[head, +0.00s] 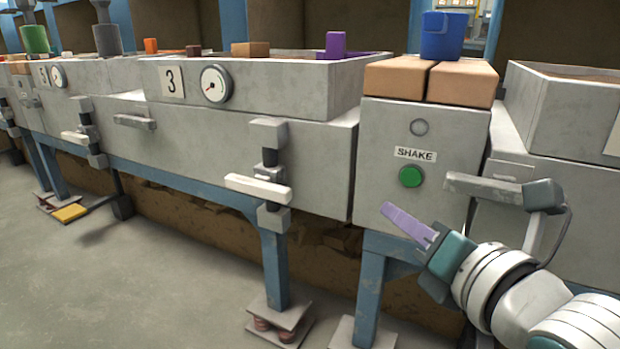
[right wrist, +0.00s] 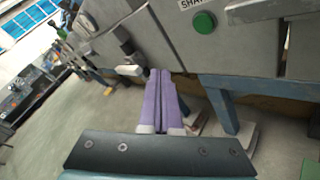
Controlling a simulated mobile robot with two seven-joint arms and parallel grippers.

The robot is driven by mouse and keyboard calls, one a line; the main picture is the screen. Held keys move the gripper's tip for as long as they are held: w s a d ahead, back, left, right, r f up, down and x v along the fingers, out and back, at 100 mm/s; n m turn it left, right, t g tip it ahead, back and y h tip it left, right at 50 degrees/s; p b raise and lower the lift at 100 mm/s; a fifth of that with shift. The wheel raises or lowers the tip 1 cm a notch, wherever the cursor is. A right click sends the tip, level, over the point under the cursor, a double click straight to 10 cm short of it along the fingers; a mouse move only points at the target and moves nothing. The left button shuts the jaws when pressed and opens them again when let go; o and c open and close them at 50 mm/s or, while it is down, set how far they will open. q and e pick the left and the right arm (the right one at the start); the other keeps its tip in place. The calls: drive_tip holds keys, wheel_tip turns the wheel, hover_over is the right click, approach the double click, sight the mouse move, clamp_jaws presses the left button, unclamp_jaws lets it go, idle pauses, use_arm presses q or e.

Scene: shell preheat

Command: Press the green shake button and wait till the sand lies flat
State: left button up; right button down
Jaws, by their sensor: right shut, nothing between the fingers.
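In the right wrist view the green button (right wrist: 204,22) is at the top, up and right of the shut fingers (right wrist: 158,75). The sand inside the box marked 3 (head: 265,87) is mostly hidden behind its front wall. My left gripper is out of view.
A grey handle (head: 483,187) juts out right of the button, close to my right wrist. Tan blocks (head: 461,82) and a blue cup (head: 443,36) top the cabinet. A gauge (head: 215,84) and clamp (head: 259,190) are on the left. The floor in front is clear.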

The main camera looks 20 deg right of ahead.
sight(415, 184)
drive_tip(key=shift+d, duration=0.1)
drive_tip(key=shift+w+d+b, duration=0.9)
drive_tip(key=shift+w+d, duration=0.55)
drive_tip(key=shift+d, duration=0.2)
drive_tip(key=shift+w+d+b, duration=0.9)
drive_tip(key=shift+w+d, duration=0.5)
drive_tip(key=shift+d, duration=0.2)
drive_tip(key=shift+w+d, duration=0.3)
drive_tip(key=shift+d, duration=0.05)
